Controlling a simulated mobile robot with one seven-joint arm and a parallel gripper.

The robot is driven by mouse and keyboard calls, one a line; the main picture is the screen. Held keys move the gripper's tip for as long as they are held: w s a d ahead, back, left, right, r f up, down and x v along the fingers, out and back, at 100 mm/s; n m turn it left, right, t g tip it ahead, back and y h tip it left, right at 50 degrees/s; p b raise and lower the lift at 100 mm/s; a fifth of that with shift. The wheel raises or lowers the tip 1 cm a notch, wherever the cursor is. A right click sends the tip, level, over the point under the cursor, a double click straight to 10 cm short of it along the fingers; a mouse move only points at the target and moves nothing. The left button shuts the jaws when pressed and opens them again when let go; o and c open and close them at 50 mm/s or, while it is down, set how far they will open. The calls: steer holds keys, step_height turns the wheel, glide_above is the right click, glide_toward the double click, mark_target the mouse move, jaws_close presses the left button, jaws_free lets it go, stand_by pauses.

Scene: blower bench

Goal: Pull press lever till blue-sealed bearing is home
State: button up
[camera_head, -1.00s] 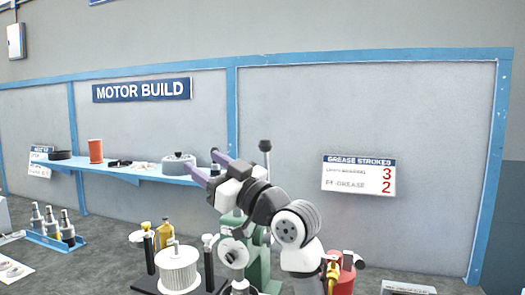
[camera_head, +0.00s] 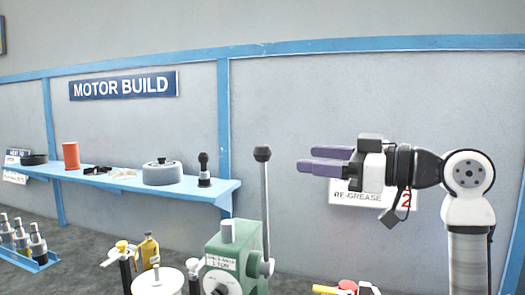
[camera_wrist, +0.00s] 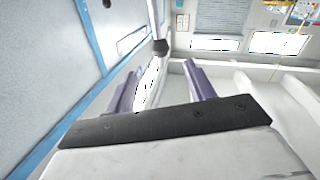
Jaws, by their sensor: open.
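The press (camera_head: 235,258) is green and stands at the bottom middle of the head view. Its grey lever (camera_head: 266,205) stands upright on the press's right side, with a dark ball knob (camera_head: 262,153) on top. My gripper (camera_head: 305,160) is to the right of the lever, level with the knob. Its purple fingers point left and are apart, with nothing between them. In the wrist view the knob (camera_wrist: 160,46) shows ahead, between and beyond the fingertips (camera_wrist: 160,78). The gripper does not touch the lever. The blue-sealed bearing is not visible in these frames.
A blue shelf (camera_head: 215,193) on the left wall holds an orange cylinder (camera_head: 71,156) and a grey round housing (camera_head: 162,172). Shafts stand in a blue tray (camera_head: 40,262) at lower left. A white rotor (camera_head: 158,281) stands left of the press. Space above the press is clear.

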mark_target(263, 154)
steer(key=p+x, duration=0.2)
steer(key=x, duration=0.9)
steer(key=shift+w+a+f, duration=0.1)
steer(key=shift+a, duration=0.05)
steer(key=shift+c, duration=0.4)
jaws_close()
